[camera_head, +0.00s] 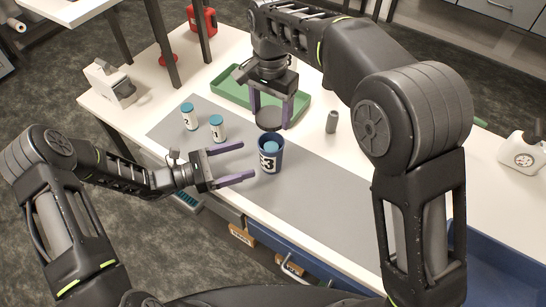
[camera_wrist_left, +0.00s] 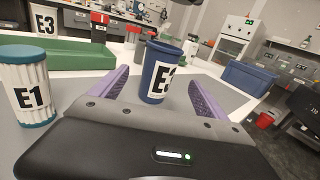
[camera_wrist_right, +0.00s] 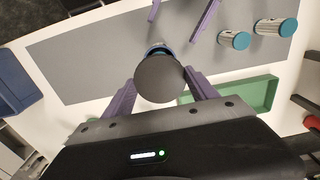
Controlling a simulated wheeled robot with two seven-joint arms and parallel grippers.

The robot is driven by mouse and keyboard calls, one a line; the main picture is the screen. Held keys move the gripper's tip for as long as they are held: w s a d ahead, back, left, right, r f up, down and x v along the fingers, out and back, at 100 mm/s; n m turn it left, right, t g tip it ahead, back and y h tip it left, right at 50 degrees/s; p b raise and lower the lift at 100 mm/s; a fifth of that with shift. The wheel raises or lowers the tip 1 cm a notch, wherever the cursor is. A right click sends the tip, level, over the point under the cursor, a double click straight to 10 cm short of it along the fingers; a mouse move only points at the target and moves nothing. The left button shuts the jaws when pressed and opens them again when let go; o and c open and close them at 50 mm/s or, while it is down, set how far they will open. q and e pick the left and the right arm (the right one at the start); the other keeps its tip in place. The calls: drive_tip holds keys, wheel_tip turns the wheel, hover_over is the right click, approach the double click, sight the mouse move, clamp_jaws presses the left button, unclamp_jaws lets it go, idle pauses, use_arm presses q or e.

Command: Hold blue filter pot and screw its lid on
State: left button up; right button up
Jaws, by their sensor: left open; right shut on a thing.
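The blue filter pot (camera_head: 269,163), labelled E3, stands upright and open on the grey mat, with a light blue piece inside. It also shows in the left wrist view (camera_wrist_left: 162,75). My left gripper (camera_head: 248,161) is open, its purple fingers pointing at the pot from the left. My right gripper (camera_head: 269,108) is shut on the round dark grey lid (camera_head: 269,119), held above and slightly behind the pot. In the right wrist view the lid (camera_wrist_right: 159,79) partly covers the pot (camera_wrist_right: 158,48).
Two white bottles with teal caps (camera_head: 189,117) (camera_head: 217,128) stand left of the pot. A green tray (camera_head: 230,88) lies behind my right gripper. A small grey cylinder (camera_head: 332,122) stands to the right. The grey mat (camera_head: 330,185) is clear right of the pot.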

sight(280, 149)
use_arm(q)
drive_tip(key=x, duration=1.2)
drive_tip(key=shift+a, duration=0.1)
clamp_jaws()
idle(0.7)
